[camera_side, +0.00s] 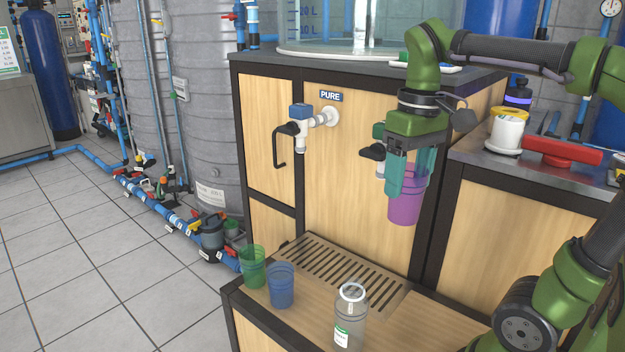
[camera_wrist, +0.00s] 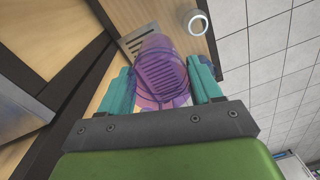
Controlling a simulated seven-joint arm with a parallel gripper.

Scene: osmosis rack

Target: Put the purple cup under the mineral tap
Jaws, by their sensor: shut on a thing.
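The purple cup (camera_side: 404,209) is see-through and hangs in the air above the right part of the shelf. My gripper (camera_side: 409,180) has its teal fingers shut on the cup's sides. In the wrist view the cup (camera_wrist: 160,75) sits between both fingers (camera_wrist: 163,82), with the slotted grate seen through it. A second tap (camera_side: 374,152), with a black handle, is partly hidden behind my gripper. Its label is hidden, so I cannot read whether it says mineral. The left tap (camera_side: 300,118) carries the sign PURE (camera_side: 330,96).
A green cup (camera_side: 252,268), a blue cup (camera_side: 280,286) and a clear jar (camera_side: 350,315) stand along the shelf's front. The slotted grate (camera_side: 330,268) is bare. A red-handled item (camera_side: 563,151) and a white container (camera_side: 507,133) are on the right counter.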

